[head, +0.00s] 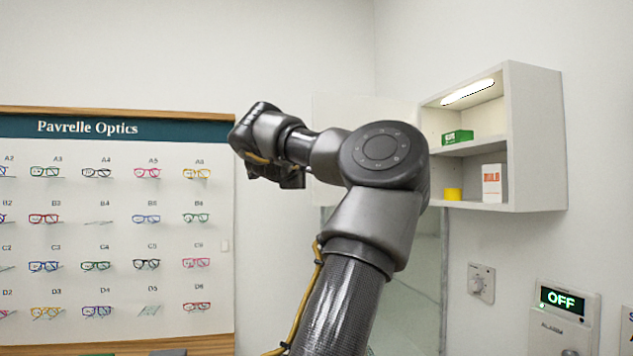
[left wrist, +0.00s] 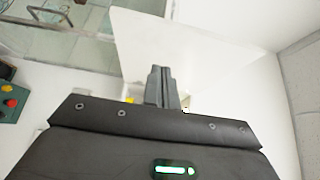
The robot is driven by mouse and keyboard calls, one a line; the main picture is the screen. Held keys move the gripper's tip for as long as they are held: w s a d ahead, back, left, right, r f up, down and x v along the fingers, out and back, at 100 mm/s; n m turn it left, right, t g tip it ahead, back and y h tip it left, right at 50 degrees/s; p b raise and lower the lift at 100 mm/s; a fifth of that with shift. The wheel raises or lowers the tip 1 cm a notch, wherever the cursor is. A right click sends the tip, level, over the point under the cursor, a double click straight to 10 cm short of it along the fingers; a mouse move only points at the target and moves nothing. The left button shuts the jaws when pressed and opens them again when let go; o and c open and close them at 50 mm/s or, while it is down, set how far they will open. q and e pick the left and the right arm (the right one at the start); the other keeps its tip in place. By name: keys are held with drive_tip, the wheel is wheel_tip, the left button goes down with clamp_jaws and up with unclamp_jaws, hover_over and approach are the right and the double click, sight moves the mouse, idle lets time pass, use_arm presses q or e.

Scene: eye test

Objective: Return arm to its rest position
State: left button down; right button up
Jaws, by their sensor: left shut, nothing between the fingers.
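A dark grey arm of mine rises from the bottom middle of the head view. Its large round joint stands in front of the wall cabinet's left side, and its far end bends over to the left. No gripper fingers can be made out there. In the left wrist view my left gripper (left wrist: 160,72) is shut, its two grey fingers together with nothing between them. They point up the picture in front of a white panel (left wrist: 200,52). Whether they touch it cannot be told. My right gripper is in neither view.
A white wall cabinet (head: 538,135) holds a green box (head: 457,137), a yellow item (head: 453,194) and a white-and-orange box (head: 492,184). A glasses display board (head: 118,245) stands left. A wall unit (head: 568,318) reads OFF. A red button (left wrist: 11,103) shows in the wrist view.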

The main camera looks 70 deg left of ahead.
use_arm(q)
drive_tip(key=shift+v, duration=1.05)
drive_tip(key=shift+s+a, duration=0.1)
drive_tip(key=shift+a, duration=0.05)
